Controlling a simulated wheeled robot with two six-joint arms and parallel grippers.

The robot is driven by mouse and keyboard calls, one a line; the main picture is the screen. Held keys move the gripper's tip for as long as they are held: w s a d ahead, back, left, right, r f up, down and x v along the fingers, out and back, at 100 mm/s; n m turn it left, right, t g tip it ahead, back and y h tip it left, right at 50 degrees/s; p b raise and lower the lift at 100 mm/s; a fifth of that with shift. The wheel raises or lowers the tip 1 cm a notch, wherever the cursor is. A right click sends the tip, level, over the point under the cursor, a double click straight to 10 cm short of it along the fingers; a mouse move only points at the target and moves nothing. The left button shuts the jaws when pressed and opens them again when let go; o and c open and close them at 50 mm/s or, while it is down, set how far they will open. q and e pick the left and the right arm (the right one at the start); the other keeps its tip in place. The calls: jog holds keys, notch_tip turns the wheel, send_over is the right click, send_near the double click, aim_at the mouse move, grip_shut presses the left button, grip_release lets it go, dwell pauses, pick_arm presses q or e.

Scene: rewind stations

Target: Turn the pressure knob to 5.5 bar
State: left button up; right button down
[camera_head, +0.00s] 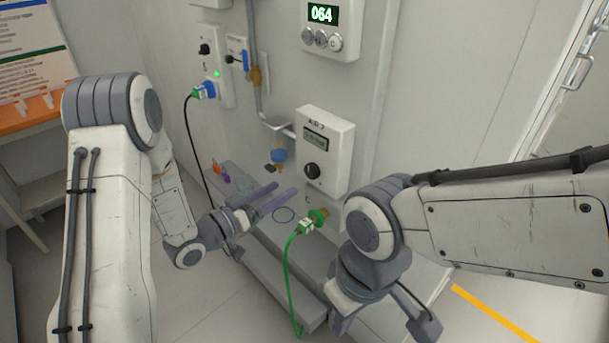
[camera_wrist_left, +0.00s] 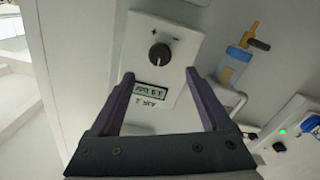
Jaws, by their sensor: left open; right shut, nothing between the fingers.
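The pressure knob (camera_head: 312,171) is a dark round knob on a white wall box with a small display (camera_head: 316,140) above it. The display is too small to read surely. In the left wrist view the box appears upside down, with the knob (camera_wrist_left: 159,53) just beyond and between the fingertips. My left gripper (camera_head: 287,189) is open, its purple fingers pointing toward the box from the left and below, apart from the knob. Its fingers also show in the left wrist view (camera_wrist_left: 159,74). My right gripper (camera_head: 342,324) is shut and empty at the bottom, partly cut off.
A blue-bowled filter (camera_head: 278,155) and pipe are left of the box. A wall unit reading 064 (camera_head: 322,14) hangs above. A grey ledge (camera_head: 290,265) runs below.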

aim_at(309, 173)
pick_arm(q)
jog(key=p+x, duration=0.1)
jog(key=x, duration=0.8)
jog(key=shift+s+f, duration=0.1)
grip_shut()
